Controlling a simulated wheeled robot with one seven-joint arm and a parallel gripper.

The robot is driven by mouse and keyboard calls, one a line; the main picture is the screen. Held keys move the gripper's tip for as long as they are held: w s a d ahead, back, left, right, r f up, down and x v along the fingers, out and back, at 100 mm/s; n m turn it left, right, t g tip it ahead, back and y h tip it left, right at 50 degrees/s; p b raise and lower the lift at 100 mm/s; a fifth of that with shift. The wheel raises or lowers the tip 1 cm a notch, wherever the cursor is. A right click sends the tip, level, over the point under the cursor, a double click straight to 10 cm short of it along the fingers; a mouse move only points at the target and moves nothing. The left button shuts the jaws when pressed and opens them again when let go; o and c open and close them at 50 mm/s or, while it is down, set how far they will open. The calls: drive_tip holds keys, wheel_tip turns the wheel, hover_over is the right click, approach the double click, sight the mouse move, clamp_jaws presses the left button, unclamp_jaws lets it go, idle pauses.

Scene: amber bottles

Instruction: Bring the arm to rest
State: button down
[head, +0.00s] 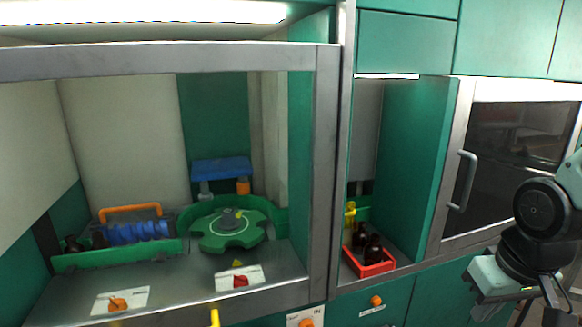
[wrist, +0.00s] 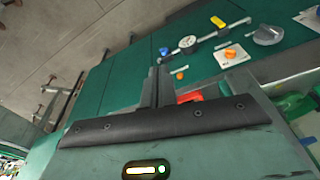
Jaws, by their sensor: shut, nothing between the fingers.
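My gripper (wrist: 158,72) shows in the wrist view with its two dark fingers together and nothing between them. In the head view my black and grey arm is at the right edge, in front of the cabinets and clear of the bottles. The fingertips are hard to make out there. Dark amber bottles (head: 374,248) stand in a red tray (head: 377,270) in the narrow bay right of the centre post. My gripper is well to the right of this tray.
Behind the left opening are a green rotor-like device (head: 227,230), a blue rack with an orange handle (head: 137,231) and a blue-topped stand (head: 221,168). A dark-windowed door with a handle (head: 462,180) is behind my arm. In the wrist view, knobs line a green panel (wrist: 130,72).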

drive_tip(key=s+a+f+n+g+b, duration=0.1)
drive_tip(key=s+a+f+n+b, duration=0.1)
drive_tip(key=s+a, duration=0.4)
drive_tip(key=s+a+f+n+g+b, duration=0.1)
drive_tip(key=s+a+f+n+b, duration=0.2)
drive_tip(key=a, duration=0.7)
drive_tip(key=s+n+b, duration=0.1)
drive_tip(key=s+n, duration=0.1)
drive_tip(key=s, duration=0.1)
drive_tip(key=shift+s+a+f, duration=0.15)
drive_tip(key=shift+s, duration=0.05)
